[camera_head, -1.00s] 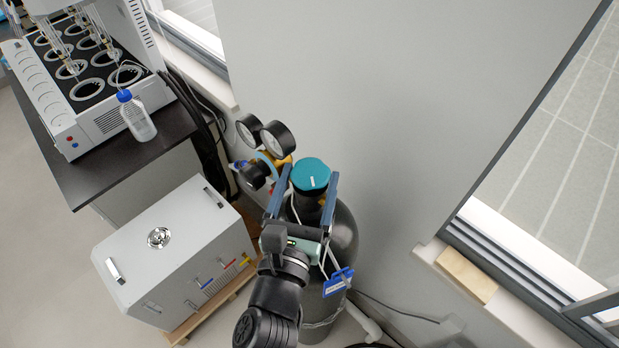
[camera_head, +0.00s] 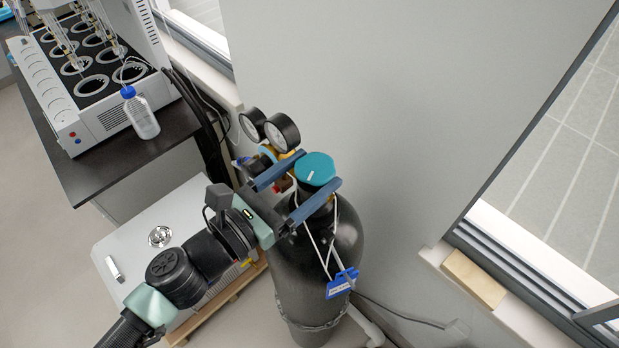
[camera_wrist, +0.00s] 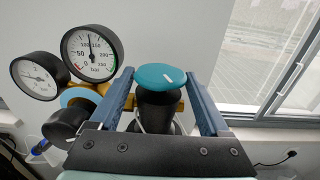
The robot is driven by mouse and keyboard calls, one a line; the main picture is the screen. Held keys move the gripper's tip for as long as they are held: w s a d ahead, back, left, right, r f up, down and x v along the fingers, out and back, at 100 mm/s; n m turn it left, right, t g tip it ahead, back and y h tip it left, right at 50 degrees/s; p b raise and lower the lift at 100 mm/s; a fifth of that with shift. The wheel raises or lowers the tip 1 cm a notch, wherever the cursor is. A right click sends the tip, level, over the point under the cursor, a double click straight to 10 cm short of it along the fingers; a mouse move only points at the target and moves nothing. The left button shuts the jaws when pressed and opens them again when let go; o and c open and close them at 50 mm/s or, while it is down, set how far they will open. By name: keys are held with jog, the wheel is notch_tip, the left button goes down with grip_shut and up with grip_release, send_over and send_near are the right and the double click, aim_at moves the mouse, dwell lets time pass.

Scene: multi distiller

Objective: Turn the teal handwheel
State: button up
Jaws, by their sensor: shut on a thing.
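The teal handwheel (camera_head: 315,166) is a round cap with a white mark, on top of a dark gas cylinder (camera_head: 318,255). My gripper (camera_head: 318,168) reaches in from the lower left in the head view, its two blue fingers shut on opposite sides of the handwheel. In the wrist view the handwheel (camera_wrist: 161,76) sits between the fingertips, with its white mark facing the camera. The dark valve neck shows below it, and the gripper's palm hides the cylinder's body there.
Two pressure gauges (camera_head: 282,132) stand close behind the left finger and also show in the wrist view (camera_wrist: 90,53). A blue tag (camera_head: 341,283) hangs on the cylinder. A white box (camera_head: 185,220) is at lower left, partly behind my arm. The wall (camera_head: 400,110) is close behind.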

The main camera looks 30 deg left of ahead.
jog(key=shift+f+m+g+h+b, duration=0.2)
jog(key=shift+m+g+h+b, duration=0.3)
jog(key=shift+h, duration=0.3)
jog(key=shift+a, duration=0.1)
jog(key=o, duration=1.1)
jog(key=shift+o, duration=0.5)
jog(key=shift+r, duration=0.1)
jog(key=shift+r, duration=0.15)
